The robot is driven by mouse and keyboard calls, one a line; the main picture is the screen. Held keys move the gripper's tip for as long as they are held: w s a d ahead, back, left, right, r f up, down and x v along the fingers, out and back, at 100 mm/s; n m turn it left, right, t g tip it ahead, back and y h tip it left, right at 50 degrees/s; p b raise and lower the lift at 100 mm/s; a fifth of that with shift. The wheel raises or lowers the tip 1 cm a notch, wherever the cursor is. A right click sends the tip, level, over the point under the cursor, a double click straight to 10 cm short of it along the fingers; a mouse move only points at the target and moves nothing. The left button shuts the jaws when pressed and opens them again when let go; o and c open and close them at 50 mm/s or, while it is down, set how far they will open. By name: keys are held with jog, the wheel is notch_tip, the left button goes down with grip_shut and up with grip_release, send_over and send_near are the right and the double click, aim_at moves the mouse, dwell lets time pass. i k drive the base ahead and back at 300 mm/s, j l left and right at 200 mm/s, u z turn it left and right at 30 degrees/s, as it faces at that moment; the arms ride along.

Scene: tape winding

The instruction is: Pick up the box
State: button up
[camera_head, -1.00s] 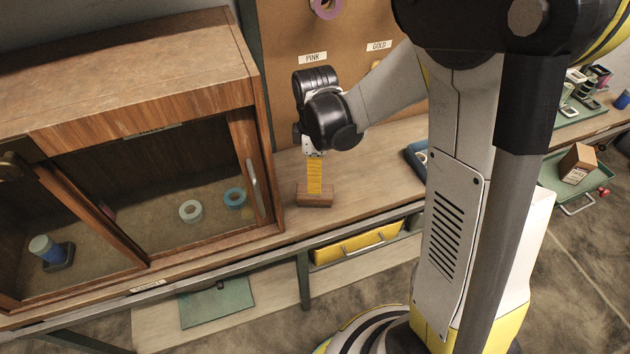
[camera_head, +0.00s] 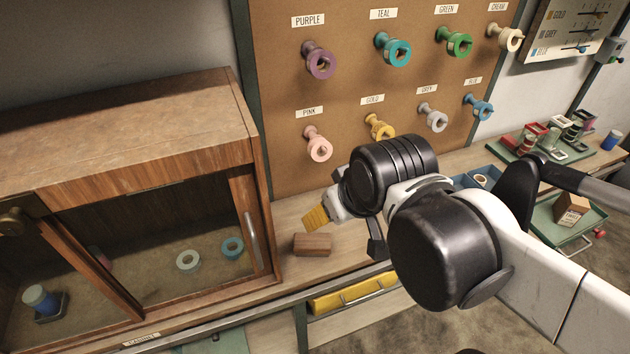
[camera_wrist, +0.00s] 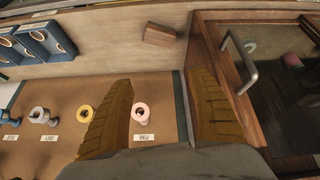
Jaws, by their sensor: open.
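A small brown wooden block (camera_head: 312,244) lies on the bench just right of the cabinet. A brown cardboard box (camera_head: 571,208) with a printed label stands in a green tray at the far right. My gripper (camera_head: 316,216) is above the bench, near the wooden block and apart from it. In the wrist view my gripper (camera_wrist: 163,78) is open, with its two yellow ribbed fingers apart and nothing between them. The wooden block (camera_wrist: 159,34) shows beyond the fingertips there. The cardboard box is not in the wrist view.
The cabinet (camera_head: 130,110) stands close on the left, with tape rolls inside. A pegboard (camera_head: 400,85) with coloured rolls on pegs rises behind the bench. A blue tray (camera_head: 470,182) and a green tray of spools (camera_head: 548,148) sit further right.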

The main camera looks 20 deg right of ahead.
aim_at(568, 209)
jog(key=z, duration=2.35)
